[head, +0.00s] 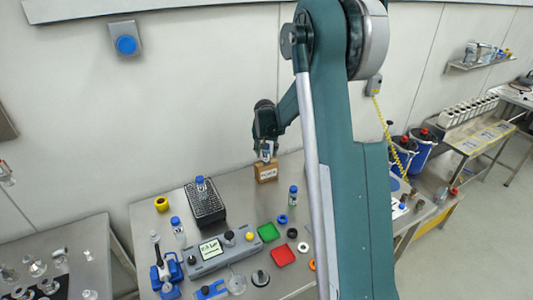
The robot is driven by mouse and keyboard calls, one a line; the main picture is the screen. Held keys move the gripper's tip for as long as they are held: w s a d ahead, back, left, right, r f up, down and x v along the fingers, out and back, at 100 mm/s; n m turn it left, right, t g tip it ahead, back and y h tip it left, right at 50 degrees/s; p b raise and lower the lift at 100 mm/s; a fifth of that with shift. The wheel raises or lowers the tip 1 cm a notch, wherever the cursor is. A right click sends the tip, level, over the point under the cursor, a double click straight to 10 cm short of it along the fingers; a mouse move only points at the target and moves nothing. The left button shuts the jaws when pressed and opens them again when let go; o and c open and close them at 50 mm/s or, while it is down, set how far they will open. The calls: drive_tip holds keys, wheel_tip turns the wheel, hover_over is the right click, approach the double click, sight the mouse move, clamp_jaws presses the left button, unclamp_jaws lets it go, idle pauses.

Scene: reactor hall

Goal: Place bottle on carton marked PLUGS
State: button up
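A brown carton (266,173) with a pale label stands near the back edge of the metal table; the lettering is too small to read surely. My gripper (265,151) points down right above it. A small white and blue bottle (265,155) shows upright between the fingers, which appear closed on it. The bottle's lower end is at or just above the carton's top; I cannot tell whether they touch. The fingers hide part of the bottle.
Another blue-capped bottle (293,197) stands front right of the carton. A black rack (206,207) with a blue-capped bottle stands to the left. My arm hides part of the table's right.

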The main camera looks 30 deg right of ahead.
drive_tip(key=v, duration=1)
drive_tip(key=shift+r, duration=0.25)
drive_tip(key=shift+a, duration=0.1)
idle(0.4)
drive_tip(key=s+a+r+n+t, duration=0.1)
drive_tip(key=s+a+r+n, duration=0.1)
drive_tip(key=s+a+r, duration=0.75)
drive_tip(key=s+a+r+n+t, duration=0.1)
drive_tip(key=s+a+r, duration=0.4)
drive_tip(key=s, duration=0.8)
drive_tip(key=s+a+f+n, duration=0.1)
drive_tip(key=s+a, duration=0.2)
drive_tip(key=s, duration=0.4)
drive_tip(key=s+a+f+n+y, duration=0.1)
drive_tip(key=s+a, duration=0.3)
drive_tip(key=s, duration=0.4)
drive_tip(key=s+a+f+n+t+y, duration=0.1)
drive_tip(key=s+a+f, duration=0.2)
drive_tip(key=s, duration=0.5)
drive_tip(key=shift+a+n, duration=0.4)
drive_tip(key=shift+a, duration=0.15)
drive_tip(key=shift+s+f+b, duration=0.1)
drive_tip(key=shift+f+b, duration=0.1)
drive_tip(key=shift+b, duration=0.1)
